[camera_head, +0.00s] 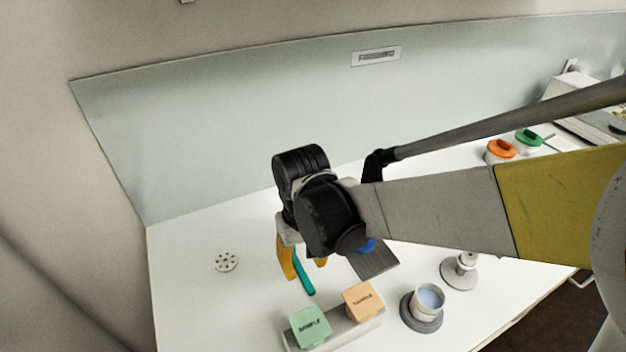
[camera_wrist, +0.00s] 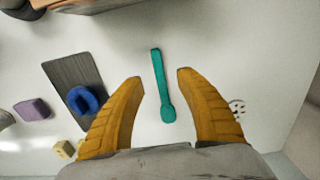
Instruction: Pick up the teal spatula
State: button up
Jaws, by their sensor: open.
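The teal spatula (camera_wrist: 160,80) lies on the white counter, with its long handle pointing to the top of the wrist view and its rounded end lower down. In the head view the teal spatula (camera_head: 303,272) shows just below my gripper, partly hidden by it. My gripper (camera_wrist: 160,75) has two orange fingers, which are open and empty. In the wrist view the fingertips stand on either side of the spatula, apart from it. In the head view my gripper (camera_head: 303,268) points down over the counter. I cannot tell its exact height above the spatula.
A dark board (camera_wrist: 75,80) with a blue ring (camera_wrist: 82,100) lies left of the spatula. A purple block (camera_wrist: 33,109) is farther left. A green block (camera_head: 310,326) and an orange block (camera_head: 362,300) sit in front. A perforated disc (camera_head: 227,262) lies left on clear counter.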

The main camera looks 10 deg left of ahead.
aim_at(304, 277)
jog(key=f+b, duration=0.1)
jog(key=f, duration=0.1)
jog(key=f+b, duration=0.1)
jog(key=f, duration=0.1)
jog(key=f+b, duration=0.1)
jog(key=f, duration=0.1)
jog(key=shift+w+a+f, duration=0.1)
jog(key=shift+w+f, duration=0.05)
jog(key=shift+w, duration=0.2)
grip_shut()
